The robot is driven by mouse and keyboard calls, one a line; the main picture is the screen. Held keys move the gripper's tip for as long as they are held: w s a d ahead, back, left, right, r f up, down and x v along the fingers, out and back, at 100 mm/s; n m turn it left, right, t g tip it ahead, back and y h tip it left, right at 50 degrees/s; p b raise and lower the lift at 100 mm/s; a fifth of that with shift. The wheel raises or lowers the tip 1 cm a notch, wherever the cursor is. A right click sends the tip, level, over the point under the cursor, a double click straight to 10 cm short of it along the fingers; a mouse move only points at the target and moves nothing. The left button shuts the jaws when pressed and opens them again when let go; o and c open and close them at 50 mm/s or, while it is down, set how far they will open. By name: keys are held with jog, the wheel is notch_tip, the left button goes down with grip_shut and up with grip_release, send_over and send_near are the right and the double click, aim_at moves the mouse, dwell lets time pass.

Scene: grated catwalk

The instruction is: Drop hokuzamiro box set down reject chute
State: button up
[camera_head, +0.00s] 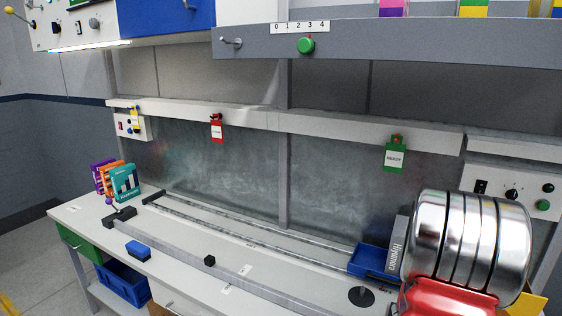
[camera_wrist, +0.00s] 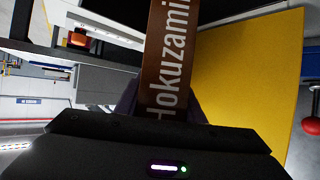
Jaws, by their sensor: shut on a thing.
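The Hokuzamiro box set (camera_wrist: 166,50) is brown with white lettering, and its label is partly cut off in the wrist view. My gripper (camera_wrist: 160,105) is shut on it; the dark fingers lie on both sides of its lower end. A flat yellow panel (camera_wrist: 245,75) fills the right of the wrist view, close beside the box. In the head view a bit of yellow (camera_head: 527,304) shows at the lower right edge. I cannot tell whether either is the reject chute. My silver and red arm hides that corner, and my gripper is not visible there.
A grey box (camera_head: 397,243) stands by a blue tray (camera_head: 370,262) beside my arm. Several box sets (camera_head: 125,182) stand at the bench's left end. Rails (camera_head: 240,235) run along the bench. A red knob (camera_wrist: 312,125) is at the wrist view's right edge.

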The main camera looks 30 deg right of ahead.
jog(key=shift+f, duration=1.55)
jog(key=o, duration=1.4)
jog(key=shift+o, duration=0.2)
jog(key=shift+a, duration=0.15)
jog(key=v, duration=1.3)
jog(key=shift+w+a, duration=0.2)
jog(key=shift+s+r, duration=0.1)
